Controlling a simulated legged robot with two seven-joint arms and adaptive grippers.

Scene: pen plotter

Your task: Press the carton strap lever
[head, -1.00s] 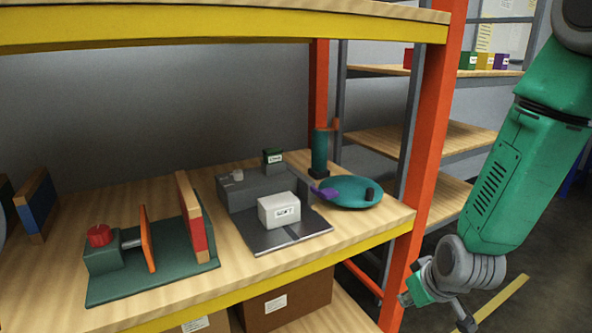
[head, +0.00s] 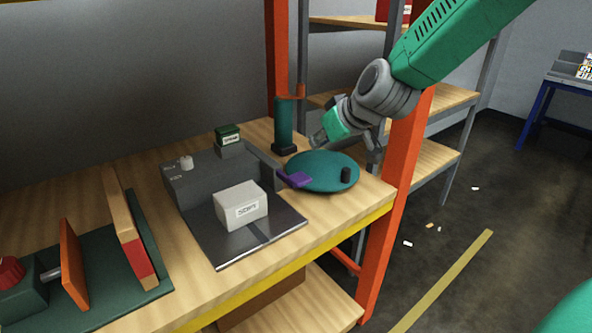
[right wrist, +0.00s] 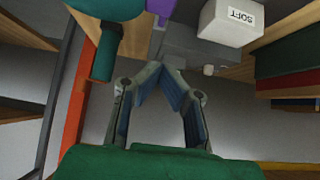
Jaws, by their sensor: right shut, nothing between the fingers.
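A purple-ended lever (head: 294,180) sticks out from the machine's right side, over the edge of a teal disc. My right gripper (head: 322,138) is shut and empty, above and behind the disc, apart from the lever. In the right wrist view its fingers (right wrist: 164,72) meet at the tips. The carton (right wrist: 232,22) shows at the top there, with part of the purple lever (right wrist: 156,10). My left gripper is out of view.
The teal disc (head: 318,165) with a dark knob lies right of the machine. A teal post (head: 284,125) stands behind it, close to my right gripper. An orange upright (head: 395,200) is beside my right arm. A green fixture (head: 98,255) sits at left.

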